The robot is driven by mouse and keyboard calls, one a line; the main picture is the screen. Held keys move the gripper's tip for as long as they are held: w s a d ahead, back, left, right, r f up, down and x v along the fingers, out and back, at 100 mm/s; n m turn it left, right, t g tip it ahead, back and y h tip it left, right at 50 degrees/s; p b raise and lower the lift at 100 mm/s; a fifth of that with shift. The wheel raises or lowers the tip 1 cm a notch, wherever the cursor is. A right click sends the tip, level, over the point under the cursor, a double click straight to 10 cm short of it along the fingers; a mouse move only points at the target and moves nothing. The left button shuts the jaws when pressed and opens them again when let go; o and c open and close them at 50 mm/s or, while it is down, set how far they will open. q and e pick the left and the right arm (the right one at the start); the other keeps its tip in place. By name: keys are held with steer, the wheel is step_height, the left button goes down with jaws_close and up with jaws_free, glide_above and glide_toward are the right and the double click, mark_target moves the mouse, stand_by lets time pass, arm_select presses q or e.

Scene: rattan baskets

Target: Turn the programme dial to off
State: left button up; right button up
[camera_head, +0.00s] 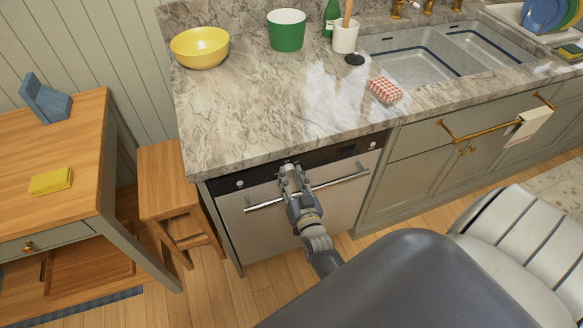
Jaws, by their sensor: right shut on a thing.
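The dishwasher (337,194) has a steel front under the stone counter, with a black control panel (335,155) along its top edge. My right gripper (287,170) reaches up in front of the door, and its fingertips are at the middle of the panel. It is shut on the programme dial, which the fingers hide, so its pointer and markings cannot be read. Small round controls show at the panel's left end (240,183) and right end (372,146). My left gripper is not in view.
A bar handle (340,180) crosses the door just below the panel, behind my gripper. A wooden stool (165,185) stands close on the left.

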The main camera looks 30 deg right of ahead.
steer(key=shift+w+r+n, duration=0.1)
steer(key=shift+r+n, duration=0.05)
steer(key=shift+n, duration=2.05)
steer(key=o, duration=1.1)
